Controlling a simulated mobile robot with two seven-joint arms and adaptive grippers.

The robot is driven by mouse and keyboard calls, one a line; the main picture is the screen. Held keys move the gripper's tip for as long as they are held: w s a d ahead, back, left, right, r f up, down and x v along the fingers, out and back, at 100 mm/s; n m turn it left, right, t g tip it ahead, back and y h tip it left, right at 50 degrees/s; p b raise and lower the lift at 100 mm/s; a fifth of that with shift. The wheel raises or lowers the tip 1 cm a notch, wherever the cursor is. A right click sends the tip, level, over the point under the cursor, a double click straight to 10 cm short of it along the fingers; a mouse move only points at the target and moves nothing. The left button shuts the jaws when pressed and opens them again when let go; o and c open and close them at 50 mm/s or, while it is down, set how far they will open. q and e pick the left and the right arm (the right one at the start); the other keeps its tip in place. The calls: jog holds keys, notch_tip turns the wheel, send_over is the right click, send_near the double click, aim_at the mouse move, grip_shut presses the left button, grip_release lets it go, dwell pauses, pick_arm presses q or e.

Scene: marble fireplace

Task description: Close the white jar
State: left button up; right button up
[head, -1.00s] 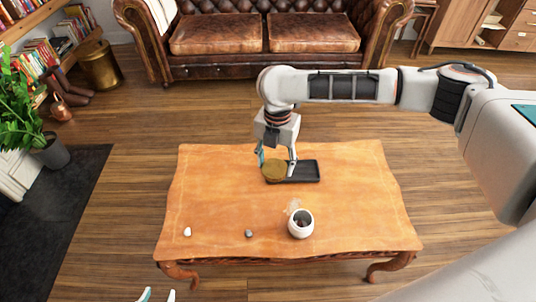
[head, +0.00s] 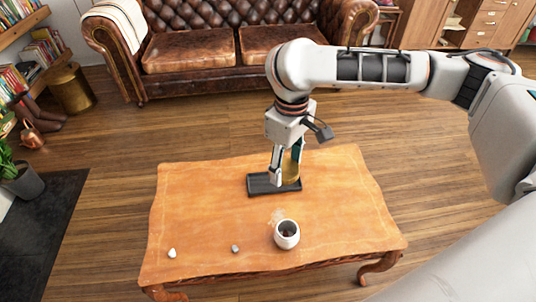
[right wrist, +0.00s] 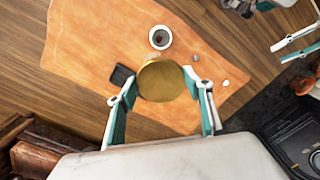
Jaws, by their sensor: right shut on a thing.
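The white jar (head: 287,240) stands upright at the front of the table, its dark mouth open; it also shows in the right wrist view (right wrist: 160,37). My right gripper (head: 286,178) is shut on a round brass-coloured lid (head: 292,172), which shows its broad face between the fingers in the right wrist view (right wrist: 161,80). The lid is behind the jar, over or beside the right end of a black tray (head: 260,188); its height is unclear. My left gripper (right wrist: 290,42) shows at the right edge of the right wrist view, fingers apart and empty.
The wooden table (head: 205,215) is mostly clear between tray and jar. A white pebble (head: 172,253) and a grey pebble (head: 235,249) lie along its front, left of the jar. A leather sofa (head: 190,55) stands behind.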

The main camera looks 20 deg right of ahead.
jog(key=m, duration=0.2)
jog(key=s+d+r+m, duration=0.1)
jog(key=m, duration=0.1)
jog(key=s+r+m, duration=0.1)
jog(key=shift+s+d+r+m, duration=0.15)
jog(key=shift+d+m, duration=0.15)
jog(key=shift+m, duration=0.1)
jog(key=shift+d, duration=0.1)
